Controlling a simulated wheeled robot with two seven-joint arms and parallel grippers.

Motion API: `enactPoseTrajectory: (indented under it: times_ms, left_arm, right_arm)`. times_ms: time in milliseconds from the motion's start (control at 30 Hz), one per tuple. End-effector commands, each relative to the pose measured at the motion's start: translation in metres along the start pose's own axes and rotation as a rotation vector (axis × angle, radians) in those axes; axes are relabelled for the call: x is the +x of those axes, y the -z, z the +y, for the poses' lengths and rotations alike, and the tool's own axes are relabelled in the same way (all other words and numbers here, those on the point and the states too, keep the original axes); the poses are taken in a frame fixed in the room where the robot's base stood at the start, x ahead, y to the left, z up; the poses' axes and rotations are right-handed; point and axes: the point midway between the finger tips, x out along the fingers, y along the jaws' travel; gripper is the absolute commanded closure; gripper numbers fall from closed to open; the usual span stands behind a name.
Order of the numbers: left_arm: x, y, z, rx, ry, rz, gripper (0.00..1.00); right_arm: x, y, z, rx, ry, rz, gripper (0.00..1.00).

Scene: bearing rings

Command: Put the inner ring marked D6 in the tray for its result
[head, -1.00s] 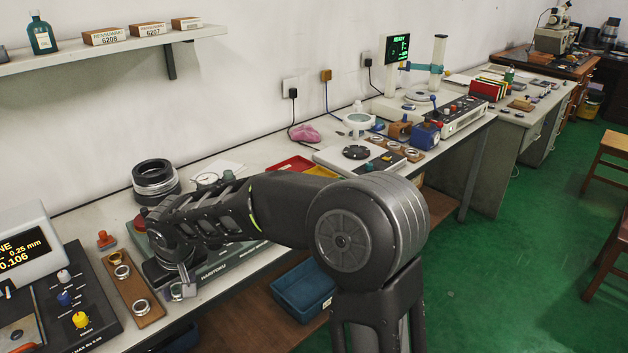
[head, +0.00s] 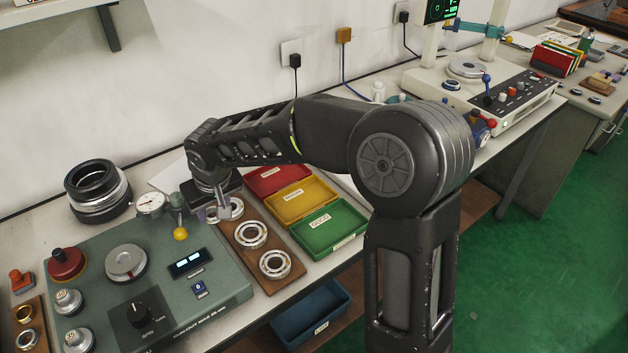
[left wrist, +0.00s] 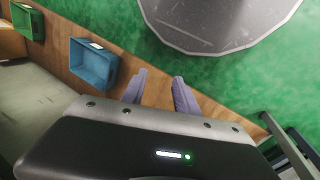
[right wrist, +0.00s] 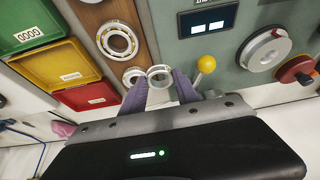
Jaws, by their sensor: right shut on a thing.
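My right gripper (head: 222,212) hangs over the back end of a wooden board (head: 291,276) beside the green instrument. In the right wrist view (right wrist: 162,82) it is shut on a small silver inner ring (right wrist: 160,70). No marking is legible on the ring. The red tray (head: 275,181), yellow tray (head: 300,204) and green tray (head: 328,230) stand right of the board. The green tray's label reads GOOD; I cannot read the others clearly. My left gripper (left wrist: 158,92) is open and empty, shown only in its wrist view.
Bearing assemblies (head: 250,235) lie on the board, with another (head: 275,265) nearer its front. The green instrument (head: 220,286) with knobs and a dial gauge (head: 150,204) fills the left. Stacked dark rings (head: 98,190) stand behind. A blue bin (head: 312,312) is below the bench.

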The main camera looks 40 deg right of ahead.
Motion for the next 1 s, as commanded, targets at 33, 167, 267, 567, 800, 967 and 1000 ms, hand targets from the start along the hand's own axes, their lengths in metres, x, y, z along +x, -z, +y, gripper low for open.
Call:
enactPoseTrajectory:
  times_ms: [33,167,267,567,800,967,1000]
  left_arm:
    - [0.000,0.000,-0.001,-0.001,0.001,0.000,0.64]
    - [0.000,0.000,-0.001,-0.002,0.001,-0.001,0.64]
    - [0.000,0.000,-0.001,-0.002,0.001,-0.001,0.64]
    - [-0.004,0.000,0.001,-0.002,0.001,-0.001,0.52]
    - [-0.021,-0.001,0.007,-0.003,0.003,-0.003,0.52]
    - [-0.032,-0.002,0.011,-0.004,0.005,-0.006,0.52]
    - [-0.033,-0.002,0.011,-0.005,0.006,-0.006,0.52]
  right_arm:
    - [0.000,0.000,-0.001,-0.001,0.001,0.000,1.00]
    - [0.000,0.000,-0.001,-0.001,0.001,0.000,1.00]
    - [0.000,0.000,-0.001,-0.001,0.001,0.000,1.00]
    - [0.000,0.003,0.015,0.015,-0.004,-0.002,1.00]
    - [0.002,0.009,0.106,0.103,-0.030,-0.008,1.00]
    - [0.000,0.003,0.181,0.166,-0.058,-0.005,1.00]
    - [0.000,0.000,0.196,0.176,-0.065,-0.005,1.00]
